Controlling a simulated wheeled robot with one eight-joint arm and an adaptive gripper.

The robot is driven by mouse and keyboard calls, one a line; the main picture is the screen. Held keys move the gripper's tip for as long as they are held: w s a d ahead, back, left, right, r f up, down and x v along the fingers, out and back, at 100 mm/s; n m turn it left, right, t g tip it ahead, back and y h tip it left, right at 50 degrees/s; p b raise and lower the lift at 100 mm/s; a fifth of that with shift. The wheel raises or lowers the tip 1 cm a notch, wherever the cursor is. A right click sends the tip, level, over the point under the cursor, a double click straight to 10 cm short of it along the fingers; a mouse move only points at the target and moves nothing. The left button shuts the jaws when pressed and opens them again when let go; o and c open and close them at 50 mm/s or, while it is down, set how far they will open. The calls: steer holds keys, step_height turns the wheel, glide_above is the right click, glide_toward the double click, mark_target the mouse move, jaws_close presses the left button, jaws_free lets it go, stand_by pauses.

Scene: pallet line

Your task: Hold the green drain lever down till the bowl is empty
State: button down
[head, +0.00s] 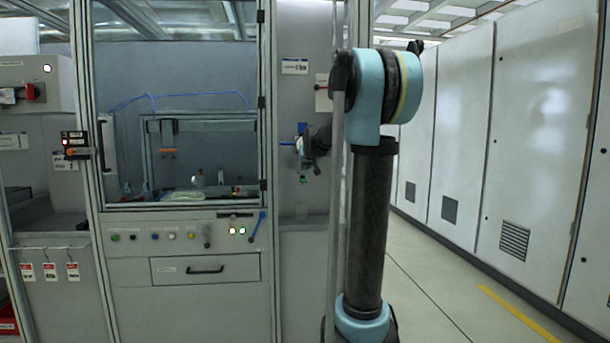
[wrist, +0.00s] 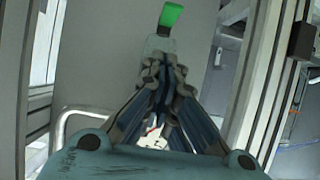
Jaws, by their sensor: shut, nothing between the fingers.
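The green drain lever (wrist: 171,14) shows at the top of the wrist view, with its green tip above a pale grey arm. My gripper (wrist: 164,66) is shut and empty, with its fingertips just below the lever's green end in the picture. The fingertips overlap the lever's pale arm in view; I cannot tell whether they touch it. In the head view a small green spot (head: 306,181) shows below the end of my arm, beside a blue fitting (head: 301,129).
A glazed cabinet (head: 180,90) stands left of my arm, with a row of buttons (head: 172,236), a blue-handled lever (head: 259,222) and a drawer (head: 205,269) below. Grey lockers (head: 540,130) line the right. The floor (head: 430,275) between is clear.

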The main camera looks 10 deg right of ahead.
steer(key=s+r, duration=0.4)
steer(key=s, duration=0.1)
steer(key=shift+s+r, duration=0.2)
steer(key=shift+r, duration=0.2)
steer(key=shift+s+f, duration=0.1)
steer(key=s+f+g, duration=0.3)
steer(key=s+f, duration=0.9)
steer(key=s, duration=0.4)
steer(key=s+f+g, duration=0.4)
steer(key=s+f, duration=0.9)
steer(key=s, duration=0.3)
steer(key=s+f+g, duration=0.3)
steer(key=s+f, duration=0.9)
steer(key=s, duration=0.4)
steer(key=shift+f, duration=0.4)
steer(key=shift+w+f+g, duration=0.2)
steer(key=shift+w+g, duration=0.1)
steer(key=shift+w, duration=0.1)
